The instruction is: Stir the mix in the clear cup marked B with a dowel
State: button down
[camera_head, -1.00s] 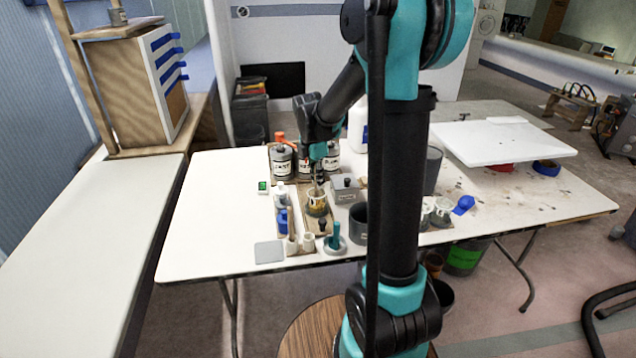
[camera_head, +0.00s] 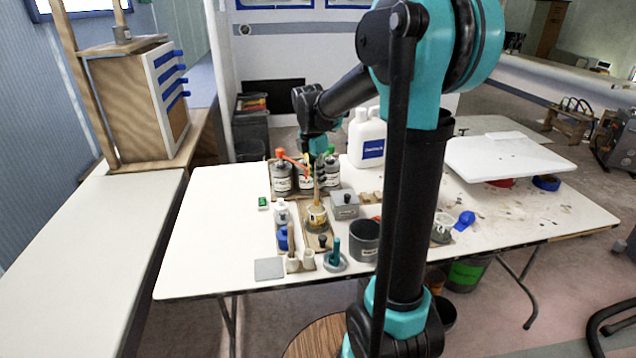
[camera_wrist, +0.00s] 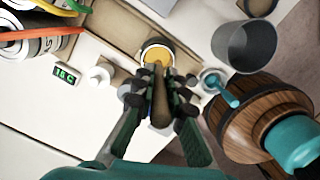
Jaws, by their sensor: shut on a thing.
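My gripper (camera_head: 319,168) hangs over the middle of the white table, pointing down. Its fingers, also seen in the wrist view (camera_wrist: 160,98), are shut on a brown wooden dowel (camera_wrist: 160,106). The dowel (camera_head: 317,190) is close to upright, and its lower end is at the cup below. The small cup (camera_head: 317,222) holds an amber-yellow mix (camera_wrist: 157,55) and stands on a brown tray. I cannot read a letter on it. Whether the dowel tip is in the mix or just above it I cannot tell.
Labelled cans (camera_head: 281,180) stand close behind my gripper. A grey box (camera_head: 345,206) and a dark pot (camera_head: 365,243) are right of the cup. Bottles stand at left, a teal-handled tool (camera_head: 336,258) in front. The table's left part is clear.

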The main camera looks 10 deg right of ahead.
jog(key=shift+r, duration=0.1)
dwell(0.5)
jog(key=shift+r, duration=1.95)
